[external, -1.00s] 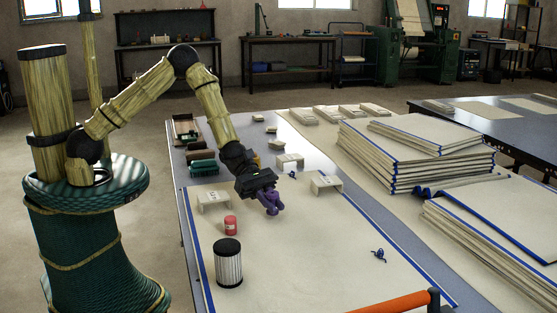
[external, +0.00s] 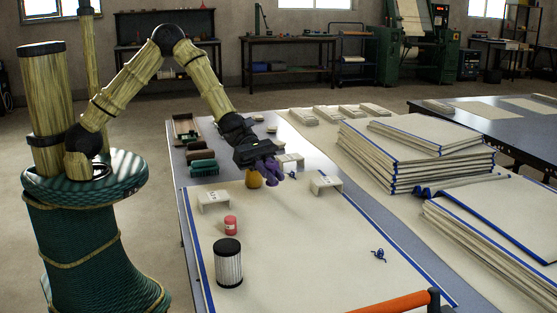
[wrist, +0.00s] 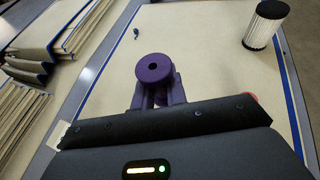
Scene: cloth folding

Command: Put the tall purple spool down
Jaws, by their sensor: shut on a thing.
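The purple spool (wrist: 153,68) shows end-on in the wrist view, a round flange with a dark centre hole. My gripper (wrist: 157,95), with purple fingers, is shut on it. In the external view the spool and fingers blend into one purple shape (external: 271,172) above the far part of the cloth-covered table (external: 310,245). The spool's lower part is hidden, and its gap to the table is hard to judge.
A red spool (external: 231,225) and a black-and-white cylinder (external: 228,264) stand nearer. The middle cloth is mostly clear, apart from a small blue item (external: 379,255).

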